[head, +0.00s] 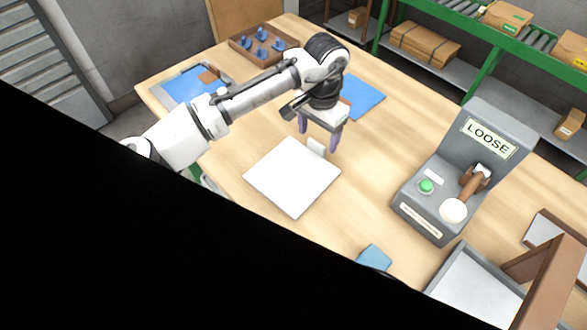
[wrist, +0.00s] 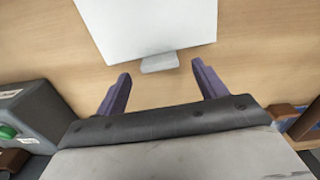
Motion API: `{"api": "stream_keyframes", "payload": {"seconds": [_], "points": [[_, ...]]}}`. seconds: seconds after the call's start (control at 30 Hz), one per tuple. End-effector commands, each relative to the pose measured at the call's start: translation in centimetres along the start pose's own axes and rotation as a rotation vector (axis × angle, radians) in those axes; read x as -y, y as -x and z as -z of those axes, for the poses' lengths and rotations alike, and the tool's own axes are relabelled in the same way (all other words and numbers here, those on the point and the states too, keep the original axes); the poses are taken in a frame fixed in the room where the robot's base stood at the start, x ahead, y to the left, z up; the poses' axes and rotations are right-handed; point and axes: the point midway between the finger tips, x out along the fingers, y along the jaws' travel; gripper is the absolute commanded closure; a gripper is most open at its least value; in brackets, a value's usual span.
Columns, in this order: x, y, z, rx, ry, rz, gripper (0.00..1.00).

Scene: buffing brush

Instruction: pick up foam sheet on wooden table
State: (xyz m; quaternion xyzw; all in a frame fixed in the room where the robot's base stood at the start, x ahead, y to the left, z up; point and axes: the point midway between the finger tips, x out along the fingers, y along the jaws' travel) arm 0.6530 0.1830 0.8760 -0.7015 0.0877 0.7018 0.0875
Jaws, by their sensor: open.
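A white square sheet, which looks like the foam sheet (head: 290,178), lies flat on the wooden table (head: 240,197). A small pale tab (head: 316,146) sticks out from its edge on the gripper's side. In the wrist view the sheet (wrist: 148,25) is at the top, with the tab (wrist: 160,63) at its lower edge. My gripper (head: 319,138) is open and empty, its purple fingers pointing down beside the tab. In the wrist view the fingers (wrist: 161,76) stand apart, one to each side of the tab. They do not appear to touch the sheet.
A grey machine marked LOOSE (head: 460,165) stands right of the sheet, with a green button and a brown-handled tool. A blue sheet (head: 364,97) lies behind my gripper. A brown tray with blue pieces (head: 262,62) is at the back left. Grey trays (head: 470,285) are front right.

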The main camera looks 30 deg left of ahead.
Motion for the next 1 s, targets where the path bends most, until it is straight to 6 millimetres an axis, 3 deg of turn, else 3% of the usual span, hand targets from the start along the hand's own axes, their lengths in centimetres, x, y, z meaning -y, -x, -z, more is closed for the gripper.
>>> {"api": "stream_keyframes", "payload": {"seconds": [0.13,0.4,0.83,1.0], "points": [[0.0,-1.5,0.0,0.001,0.0,-0.001,0.29],[0.0,-1.8,0.0,-0.001,0.0,0.0,0.3],[0.0,-1.8,0.0,0.0,0.0,0.0,0.87],[0.0,-1.8,0.0,0.0,0.0,0.0,0.88]]}}
